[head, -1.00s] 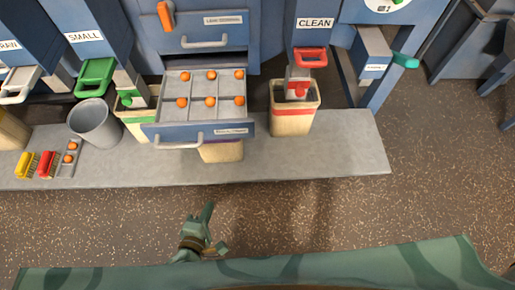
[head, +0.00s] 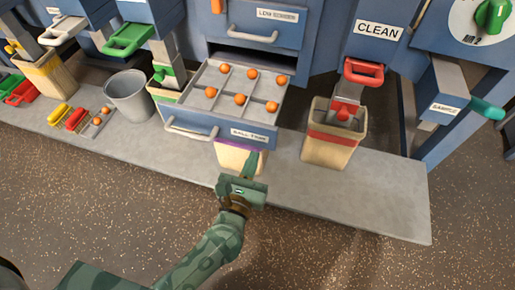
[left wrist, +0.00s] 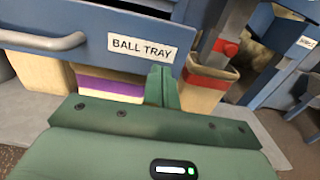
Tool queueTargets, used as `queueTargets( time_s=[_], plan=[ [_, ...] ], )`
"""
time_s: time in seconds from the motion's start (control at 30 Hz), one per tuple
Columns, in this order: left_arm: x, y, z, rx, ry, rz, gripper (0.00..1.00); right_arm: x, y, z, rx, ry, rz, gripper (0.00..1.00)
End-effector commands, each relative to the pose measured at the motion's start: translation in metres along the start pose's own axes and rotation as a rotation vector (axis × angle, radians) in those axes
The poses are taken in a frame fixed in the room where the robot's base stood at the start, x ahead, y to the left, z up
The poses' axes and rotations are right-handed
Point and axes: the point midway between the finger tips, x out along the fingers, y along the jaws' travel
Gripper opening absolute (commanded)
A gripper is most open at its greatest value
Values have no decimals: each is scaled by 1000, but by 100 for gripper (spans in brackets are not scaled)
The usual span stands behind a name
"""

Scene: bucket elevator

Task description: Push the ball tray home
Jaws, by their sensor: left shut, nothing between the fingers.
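The ball tray (head: 190,132) is a blue-fronted drawer, pulled out of the blue machine, with several orange balls (head: 239,99) in its grey compartments. Its front, labelled BALL TRAY, has a grey bar handle at its left part. In the left wrist view the tray front (left wrist: 100,42) fills the upper left. My left gripper (head: 252,158) is shut and empty, just in front of the tray front, below the label. In the left wrist view its fingertips (left wrist: 161,80) overlap the front's lower edge near the label; I cannot tell whether they touch. My right gripper is not in view.
A closed-looking drawer (head: 254,35) sits above the tray. A purple-banded bin (head: 232,156) stands under the tray, and a red-banded bin (head: 328,150) stands to its right. A grey bucket (head: 129,98) and brushes (head: 61,115) stand left on the ledge. The ledge's right part is clear.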

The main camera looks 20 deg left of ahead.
Motion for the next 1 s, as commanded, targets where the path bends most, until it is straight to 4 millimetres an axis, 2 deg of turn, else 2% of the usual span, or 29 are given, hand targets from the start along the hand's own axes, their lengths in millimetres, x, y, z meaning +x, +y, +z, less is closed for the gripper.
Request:
queueTargets(
  time_s=[0.1,0.23,0.4,0.77,0.87,1.0],
  plan=[
    [20,0,-2,1,1,1,0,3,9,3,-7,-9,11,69],
    [33,0,-1,1,1,1,0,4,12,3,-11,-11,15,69],
    [39,0,-1,3,2,0,0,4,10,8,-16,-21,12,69],
    [40,0,-1,3,1,0,0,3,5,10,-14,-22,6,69],
    [45,0,-1,3,1,0,0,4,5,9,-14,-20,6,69],
    [61,0,0,3,-1,0,0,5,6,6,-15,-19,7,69]
  ],
)
